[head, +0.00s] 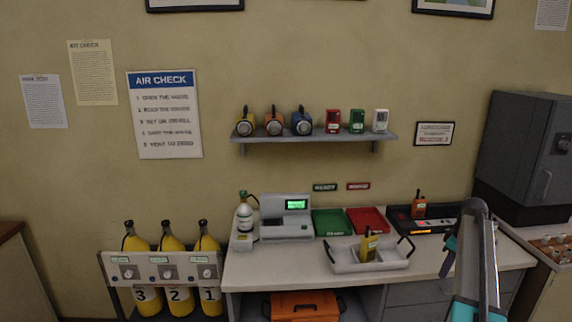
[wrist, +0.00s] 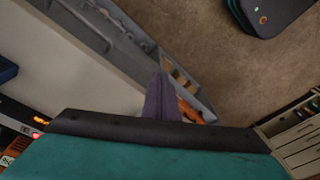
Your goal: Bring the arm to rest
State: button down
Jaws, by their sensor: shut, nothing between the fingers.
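In the wrist view my gripper (wrist: 158,98) is shut, with its fingers together and nothing held between them. In the head view my arm rises from the bottom right and bends over in front of the counter's right part (head: 512,256). The gripper end hangs beside the arm there, at the counter's front edge, partly hidden by my own links. In the wrist view the fingers point down past the counter edge, with the floor (wrist: 225,45) far below. I cannot tell the exact gap to the counter.
A grey tray (head: 343,263) holding a yellow handset (head: 369,245) stands left of my arm. A charger (head: 430,227) with an orange handset (head: 419,208) lies behind it. A dark safe (head: 525,150) stands at right. Yellow cylinders (head: 175,246) stand at left. The wall shelf (head: 315,138) holds several items.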

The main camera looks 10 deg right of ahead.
jog(key=s+a+f+n+g+y+b, duration=0.1)
jog(key=s+a+f+n+g+b, duration=0.2)
jog(key=a+f, duration=2.25)
jog(key=s+a+f+g+b, duration=0.1)
jog(key=s+a+f+g, duration=0.2)
jog(key=s+a+f, duration=0.95)
jog(key=s+a+f+m, duration=0.3)
jog(key=s, duration=0.5)
jog(key=s+a+f+m+h+b, duration=0.1)
jog(key=s+a+f+m, duration=0.2)
jog(key=s, duration=0.5)
jog(key=s+a+f+m+h+b, duration=0.1)
jog(key=s+a+f+m, duration=0.2)
jog(key=s+f, duration=0.2)
jog(key=shift+s+a+g, duration=0.3)
jog(key=shift+s+a, duration=0.1)
jog(key=shift+s, duration=1.35)
jog(key=shift+r, duration=0.1)
